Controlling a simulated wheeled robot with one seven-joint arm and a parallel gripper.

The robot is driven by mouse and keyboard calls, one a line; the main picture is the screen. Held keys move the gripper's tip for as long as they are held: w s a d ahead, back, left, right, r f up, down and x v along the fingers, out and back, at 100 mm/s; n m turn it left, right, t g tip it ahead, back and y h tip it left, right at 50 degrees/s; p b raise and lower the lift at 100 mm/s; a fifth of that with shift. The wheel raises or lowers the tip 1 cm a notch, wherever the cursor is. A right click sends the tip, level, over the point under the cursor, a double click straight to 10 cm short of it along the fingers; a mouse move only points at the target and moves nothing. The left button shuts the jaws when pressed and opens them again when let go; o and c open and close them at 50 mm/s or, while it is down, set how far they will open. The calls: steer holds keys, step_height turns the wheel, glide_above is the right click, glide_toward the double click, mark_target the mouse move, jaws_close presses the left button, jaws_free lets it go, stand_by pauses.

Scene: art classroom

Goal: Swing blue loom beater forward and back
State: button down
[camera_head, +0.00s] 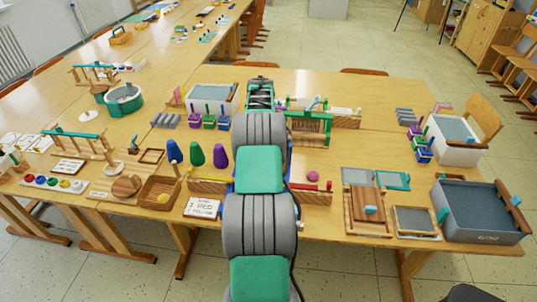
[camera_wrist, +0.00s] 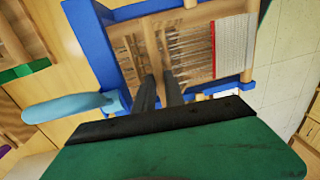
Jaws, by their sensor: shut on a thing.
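The blue loom (camera_wrist: 92,45) fills the upper middle of the wrist view, with its blue side frame, pale threads and a white woven strip (camera_wrist: 236,45) at the right. A light-blue handle (camera_wrist: 65,107) sticks out at its left. My gripper (camera_wrist: 160,82) reaches into the loom among the threads. Its dark fingers are shut on a slim wooden part, seemingly the beater (camera_wrist: 155,50); the contact is small and partly hidden. In the head view my arm covers most of the loom and hides the gripper.
A green loom (camera_head: 312,128) stands behind on the same table. Yarn cones (camera_head: 196,155) stand left of my arm, and a wooden tray (camera_head: 160,192) lies further left. At the right are a wooden board (camera_head: 365,212) and a grey bin (camera_head: 480,212). The table is crowded.

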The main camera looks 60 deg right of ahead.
steer(key=shift+w+d, duration=0.15)
steer(key=shift+d, duration=0.05)
steer(key=c, duration=1.4)
jaws_free()
steer(key=shift+w+d+f, duration=0.1)
step_height(320, 180, up, 8)
steer(key=shift+w+d+f, duration=0.15)
steer(key=shift+d, duration=0.25)
